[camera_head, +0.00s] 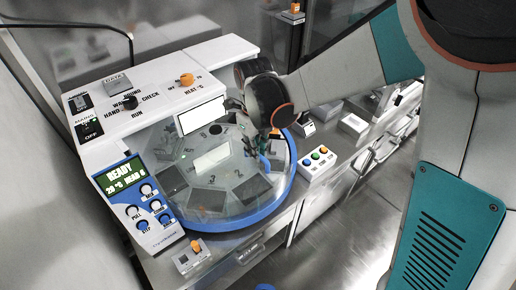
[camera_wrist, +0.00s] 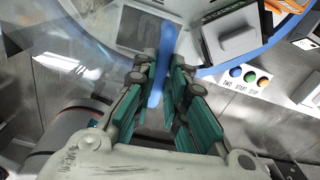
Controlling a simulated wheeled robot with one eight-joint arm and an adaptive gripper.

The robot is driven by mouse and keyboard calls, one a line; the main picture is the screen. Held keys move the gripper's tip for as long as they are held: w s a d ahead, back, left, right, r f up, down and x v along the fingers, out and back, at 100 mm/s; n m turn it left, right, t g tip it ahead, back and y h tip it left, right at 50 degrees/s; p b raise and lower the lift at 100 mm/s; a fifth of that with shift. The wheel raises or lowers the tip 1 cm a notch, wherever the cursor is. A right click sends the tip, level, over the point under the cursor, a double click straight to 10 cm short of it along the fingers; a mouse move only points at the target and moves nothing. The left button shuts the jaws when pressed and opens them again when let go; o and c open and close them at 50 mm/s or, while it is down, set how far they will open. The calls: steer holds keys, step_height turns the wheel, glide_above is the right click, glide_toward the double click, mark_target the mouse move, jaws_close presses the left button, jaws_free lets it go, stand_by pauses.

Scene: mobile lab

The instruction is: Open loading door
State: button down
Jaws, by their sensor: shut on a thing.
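A white lab machine has a round clear cover with a blue rim (camera_head: 226,222) over a numbered ring of stations; I take its clear section to be the loading door. My gripper (camera_head: 264,148) is at the right side of this cover, partly hidden by its own wrist. In the wrist view, my gripper (camera_wrist: 164,82) has its green-padded fingers on either side of an upright blue strip, which looks like the door's handle (camera_wrist: 161,58). The fingers are shut on it. The exact door outline is hard to see through the clear cover.
A small white box with coloured buttons (camera_head: 318,164) stands right of the cover. The control panel with a READY display (camera_head: 120,174) is at the left. An orange-knobbed box (camera_head: 194,255) sits in front. The floor (camera_head: 345,240) at the lower right is clear.

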steer(key=shift+r, duration=0.1)
steer(key=c, duration=1.6)
jaws_free()
steer(key=shift+a, duration=0.1)
steer(key=shift+r, duration=3.7)
steer(key=shift+s, duration=0.1)
